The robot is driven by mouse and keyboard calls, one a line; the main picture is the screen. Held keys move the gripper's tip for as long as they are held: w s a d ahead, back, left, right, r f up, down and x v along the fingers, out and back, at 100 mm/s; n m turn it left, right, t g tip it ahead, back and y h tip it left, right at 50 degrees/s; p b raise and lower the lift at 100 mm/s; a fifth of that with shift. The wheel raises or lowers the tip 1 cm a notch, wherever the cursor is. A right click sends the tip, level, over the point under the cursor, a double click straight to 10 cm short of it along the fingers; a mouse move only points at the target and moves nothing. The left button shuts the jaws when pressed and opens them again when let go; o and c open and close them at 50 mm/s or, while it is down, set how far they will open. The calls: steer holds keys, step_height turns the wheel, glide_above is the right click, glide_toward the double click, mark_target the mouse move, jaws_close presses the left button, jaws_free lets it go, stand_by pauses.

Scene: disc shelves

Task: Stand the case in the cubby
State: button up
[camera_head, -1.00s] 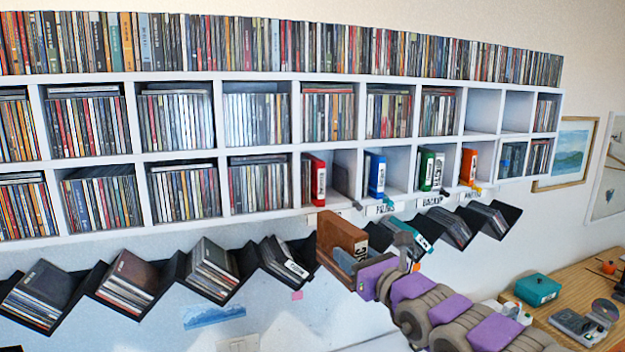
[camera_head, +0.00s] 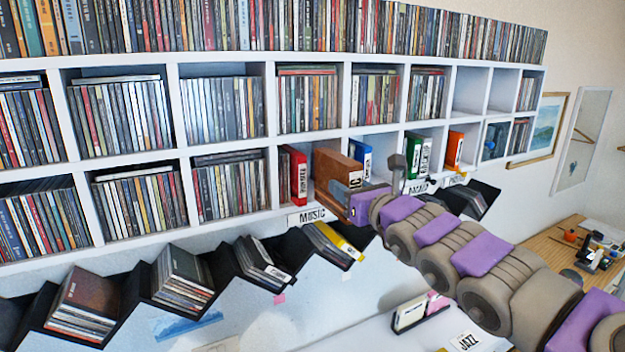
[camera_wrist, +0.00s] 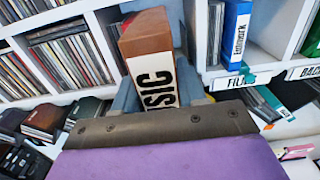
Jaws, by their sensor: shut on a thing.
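The brown case (camera_head: 335,172) with a white label is upright, slightly tilted, in my gripper (camera_head: 358,190). In the wrist view the case (camera_wrist: 147,38) stands between the two grey fingers (camera_wrist: 158,92), its label partly reading "SIC". My gripper is shut on its near end. In the head view the case overlaps the opening of the lower-row cubby (camera_head: 307,217) labelled MUSIC, right of a red case (camera_head: 294,176). I cannot tell how far its far end is inside. My gripper hides part of the case and cubby.
A blue case (camera_head: 361,158) is in the cubby to the right; green (camera_head: 418,157) and orange (camera_head: 454,150) cases stand further right. A black zigzag rack (camera_head: 228,275) with discs runs below the shelf. Cubby walls are close on both sides of the brown case.

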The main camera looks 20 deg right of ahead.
mark_target(321, 168)
steer(key=w, duration=0.3)
steer(key=w+p, duration=0.1)
steer(key=w, duration=0.3)
steer(key=w+p, duration=0.1)
steer(key=w, duration=0.2)
steer(key=shift+w+d+r, duration=0.1)
steer(key=shift+w+d, duration=0.1)
steer(key=shift+d, duration=0.05)
steer(key=shift+w+a+p, duration=0.3)
steer(key=shift+w+p, duration=0.1)
steer(key=shift+w, duration=0.55)
steer(key=shift+w+d+p, duration=0.2)
steer(key=shift+w+p, duration=0.5)
steer(key=shift+w, duration=0.45)
steer(key=shift+w+d+f, duration=0.15)
steer(key=shift+f, duration=0.65)
steer(key=shift+s, duration=0.2)
steer(key=shift+w+a+f, duration=0.1)
steer(key=shift+w+a, duration=0.05)
steer(key=shift+a, duration=0.15)
